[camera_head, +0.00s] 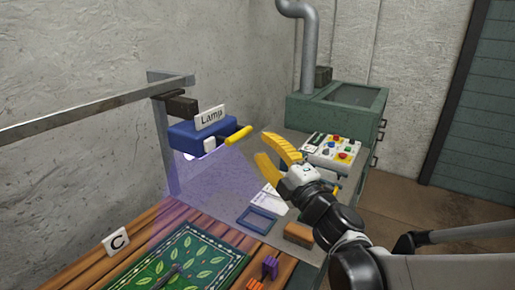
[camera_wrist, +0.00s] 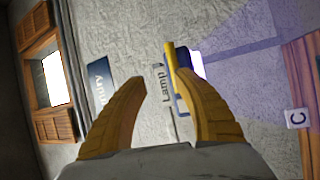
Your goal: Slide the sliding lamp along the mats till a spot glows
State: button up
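The sliding lamp (camera_head: 195,138) is a blue box with a "Lamp" label and a yellow handle (camera_head: 238,134). It hangs from a grey rail (camera_head: 90,112) and casts a violet beam downward. A green leaf-patterned mat (camera_head: 180,262) lies on the wooden bench below. My gripper (camera_head: 268,151) has yellow fingers, spread open and empty, just right of the handle in the head view. In the wrist view the open fingers (camera_wrist: 168,90) point toward the wall, with the yellow handle (camera_wrist: 178,62) close to the right finger. I see no contact for certain.
A control panel with coloured buttons (camera_head: 333,150) and a green metal cabinet (camera_head: 338,108) stand behind my gripper. A blue frame (camera_head: 257,219), a brown block (camera_head: 298,234) and purple and orange pieces (camera_head: 270,267) lie near the mat. A "C" tag (camera_head: 117,241) stands at the bench's left edge.

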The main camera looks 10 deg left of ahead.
aim_at(240, 137)
jog(key=w+a+b, duration=0.1)
jog(key=w+a, duration=0.1)
jog(key=w+a+n+g+b, duration=0.1)
jog(key=w+a, duration=0.1)
jog(key=a, duration=0.1)
jog(key=w+a+n+y, duration=0.1)
jog(key=w+a, duration=0.1)
jog(key=a, duration=0.1)
jog(key=shift+w+a+f+b, duration=0.15)
jog(key=shift+w+b, duration=0.25)
grip_shut()
